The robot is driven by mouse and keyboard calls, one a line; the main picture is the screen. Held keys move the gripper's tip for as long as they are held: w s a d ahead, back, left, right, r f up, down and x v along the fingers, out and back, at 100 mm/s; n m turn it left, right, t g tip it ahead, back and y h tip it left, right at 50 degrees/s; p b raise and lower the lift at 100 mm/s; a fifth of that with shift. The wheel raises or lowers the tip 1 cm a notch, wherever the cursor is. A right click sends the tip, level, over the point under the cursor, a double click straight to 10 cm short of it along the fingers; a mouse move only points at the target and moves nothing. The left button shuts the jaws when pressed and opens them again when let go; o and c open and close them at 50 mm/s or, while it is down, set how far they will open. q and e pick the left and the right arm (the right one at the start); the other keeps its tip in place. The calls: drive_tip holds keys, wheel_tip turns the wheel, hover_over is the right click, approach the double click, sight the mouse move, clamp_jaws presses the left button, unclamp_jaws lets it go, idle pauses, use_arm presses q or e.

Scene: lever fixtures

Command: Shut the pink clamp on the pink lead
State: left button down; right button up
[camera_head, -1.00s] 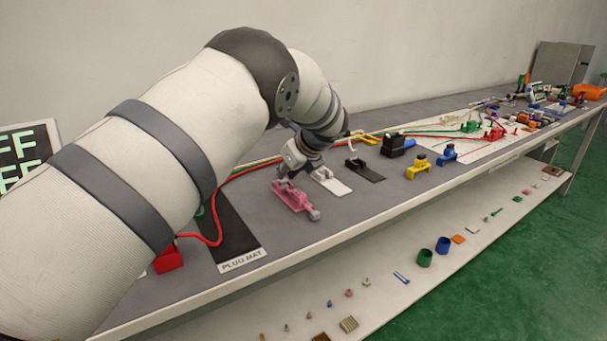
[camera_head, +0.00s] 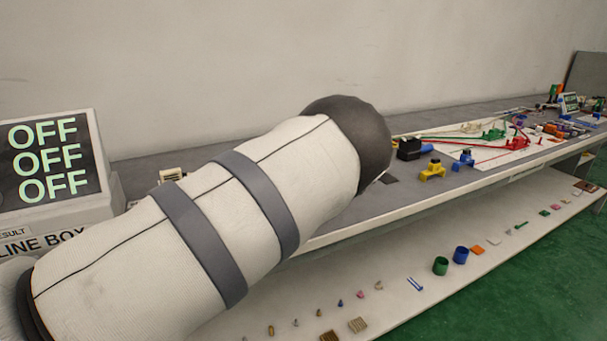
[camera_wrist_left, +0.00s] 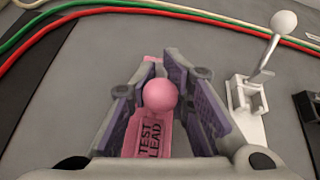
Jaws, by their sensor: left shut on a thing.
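In the left wrist view, the pink clamp's round knob (camera_wrist_left: 160,95) sits between the fingers of my left gripper (camera_wrist_left: 160,82), which is shut on it. Below the knob is the clamp's pink base (camera_wrist_left: 150,140), marked TEST LEAD. A small pink part shows beyond the fingertips; I cannot tell whether it is the lead. The fingers hide the lever's shaft, so its tilt is unclear. In the head view my left arm covers the pink clamp and the gripper. My right gripper is in neither view.
A white clamp (camera_wrist_left: 248,95) with its lever raised stands close to the right of my left gripper. Red, green and white cables (camera_wrist_left: 60,35) run behind. The head view shows a box reading OFF (camera_head: 45,158), a yellow fixture (camera_head: 432,171) and a lower shelf (camera_head: 400,265) with small parts.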

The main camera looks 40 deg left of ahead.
use_arm(q)
drive_tip(key=shift+w+d+r, duration=0.15)
drive_tip(key=shift+r, duration=0.1)
drive_tip(key=c, duration=1.7)
unclamp_jaws()
drive_tip(key=shift+o, duration=0.2)
drive_tip(key=shift+d, duration=0.1)
drive_tip(key=shift+f, duration=0.15)
drive_tip(key=v, duration=1.2)
